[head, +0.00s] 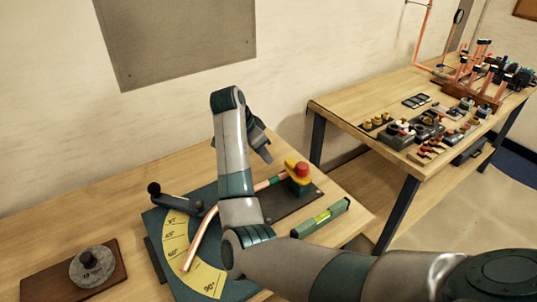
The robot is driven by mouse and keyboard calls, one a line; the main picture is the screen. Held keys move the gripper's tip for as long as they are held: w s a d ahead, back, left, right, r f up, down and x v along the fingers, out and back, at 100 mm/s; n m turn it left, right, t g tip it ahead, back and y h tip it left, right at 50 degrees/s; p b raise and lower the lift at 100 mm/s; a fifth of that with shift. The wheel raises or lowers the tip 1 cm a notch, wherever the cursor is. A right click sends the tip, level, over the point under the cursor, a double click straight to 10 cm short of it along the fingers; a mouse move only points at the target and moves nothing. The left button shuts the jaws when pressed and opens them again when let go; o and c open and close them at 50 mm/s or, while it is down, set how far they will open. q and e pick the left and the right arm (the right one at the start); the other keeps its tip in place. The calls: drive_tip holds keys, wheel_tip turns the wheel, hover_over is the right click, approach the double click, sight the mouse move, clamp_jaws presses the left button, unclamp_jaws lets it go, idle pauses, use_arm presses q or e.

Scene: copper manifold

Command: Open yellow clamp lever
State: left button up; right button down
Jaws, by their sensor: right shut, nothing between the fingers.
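The yellow clamp lever (291,165) is on a dark clamp block at the right end of the bench tool, with a red part (302,170) beside it. A copper tube (266,184) runs from the clamp leftward behind my forearm, and its bent end (195,240) lies over the yellow angle scale (176,238). My right gripper (263,152) is shut and empty, to the left of and slightly above the lever, apart from it in the picture. My right arm covers the middle of the tool. My left gripper is out of view.
A green spirit level (320,218) lies right of the tool. A dark handle (172,199) is at its left, and a round weight (92,268) on a wooden board sits front left. A second table (345,108) at right holds several fittings and copper pipework.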

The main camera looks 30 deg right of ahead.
sight(289, 169)
drive_tip(key=p+x, duration=0.3)
drive_tip(key=x, duration=0.5)
drive_tip(key=shift+s+d+f+p, duration=0.1)
drive_tip(key=shift+d+p, duration=0.05)
drive_tip(key=shift+p, duration=0.15)
drive_tip(key=shift+d+r+p, duration=0.15)
drive_tip(key=shift+d+p, duration=0.2)
drive_tip(key=shift+d, duration=0.15)
drive_tip(key=shift+d+r+p, duration=0.15)
drive_tip(key=shift+d+p, duration=0.2)
drive_tip(key=shift+d, duration=0.2)
drive_tip(key=shift+d+p, duration=0.45)
drive_tip(key=shift+d, duration=0.45)
drive_tip(key=shift+w, duration=0.2)
